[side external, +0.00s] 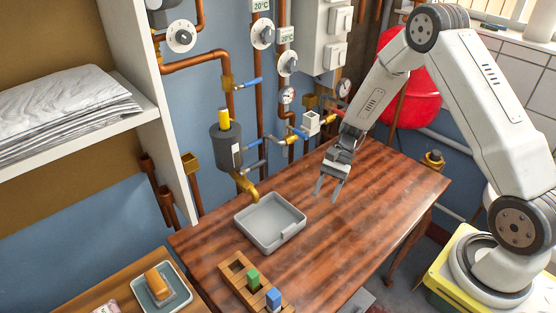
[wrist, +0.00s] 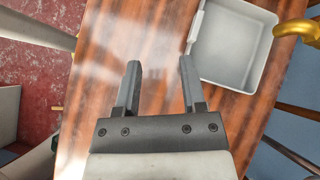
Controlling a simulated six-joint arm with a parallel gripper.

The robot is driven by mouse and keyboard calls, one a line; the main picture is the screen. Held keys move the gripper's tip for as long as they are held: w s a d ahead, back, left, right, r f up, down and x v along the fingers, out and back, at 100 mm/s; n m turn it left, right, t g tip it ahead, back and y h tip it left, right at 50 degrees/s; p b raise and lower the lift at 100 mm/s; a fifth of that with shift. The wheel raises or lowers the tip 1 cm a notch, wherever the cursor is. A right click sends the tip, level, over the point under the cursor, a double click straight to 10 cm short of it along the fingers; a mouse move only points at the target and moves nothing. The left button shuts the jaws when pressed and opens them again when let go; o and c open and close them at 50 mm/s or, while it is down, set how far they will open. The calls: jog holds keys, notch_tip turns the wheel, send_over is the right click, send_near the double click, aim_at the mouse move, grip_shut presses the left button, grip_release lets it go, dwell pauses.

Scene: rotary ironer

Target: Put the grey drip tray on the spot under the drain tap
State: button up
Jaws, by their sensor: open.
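The grey drip tray (side external: 270,238) sits flat on the wooden table, with its back-left part below the brass drain tap (side external: 246,186). The tray looks empty. In the wrist view the tray (wrist: 236,80) is at the upper right, and the brass tap (wrist: 296,29) reaches over its right edge. My gripper (side external: 329,189) is open and empty above the table, to the right of the tray and apart from it. In the wrist view its fingers (wrist: 160,68) point at bare wood, the right finger close to the tray's near-left side in the picture.
A wooden block holder (side external: 236,268) with a green block (side external: 253,279) and a blue block (side external: 273,298) stands at the table's front. Copper pipes (side external: 262,110) and blue-handled valves line the wall behind. The table's right part (side external: 390,185) is clear.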

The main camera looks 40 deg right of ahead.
jog(key=s+a+r+n+t+h, duration=0.2)
jog(key=s+r+n+t+h, duration=0.3)
jog(key=s+r+n+h, duration=0.3)
jog(key=shift+s+a+r+n+h, duration=0.3)
jog(key=shift+s+r+n, duration=0.45)
jog(key=shift+r+n, duration=1.5)
